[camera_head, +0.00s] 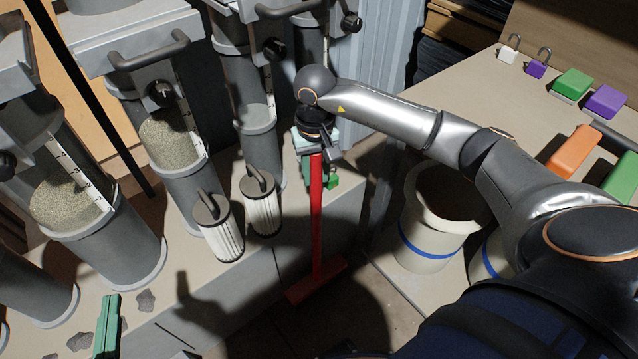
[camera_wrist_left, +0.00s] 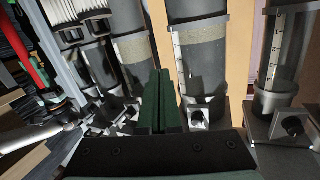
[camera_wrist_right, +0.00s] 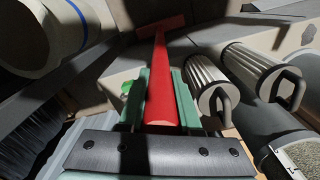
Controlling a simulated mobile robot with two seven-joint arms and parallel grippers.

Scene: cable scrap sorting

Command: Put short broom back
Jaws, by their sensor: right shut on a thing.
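The short broom (camera_head: 316,215) is red, with its handle upright and its wide head (camera_head: 316,281) low near the floor in front of the bench. My right gripper (camera_head: 317,150) is shut on the upper part of the handle. In the right wrist view, the red handle (camera_wrist_right: 162,90) runs between the green fingers towards the broom head at the top. Whether the head touches the floor I cannot tell. My left gripper (camera_head: 107,325) is at the lower left over the bench. In the left wrist view its green fingers (camera_wrist_left: 161,100) are together, with nothing visible between them.
Grey cylinders with granules (camera_head: 170,140) and two pleated filters (camera_head: 220,228) stand on the bench at left. A white bucket with a blue band (camera_head: 430,225) stands right of the broom. A table (camera_head: 480,105) at right holds coloured blocks and padlocks. A small green thing (camera_head: 332,182) is behind the handle.

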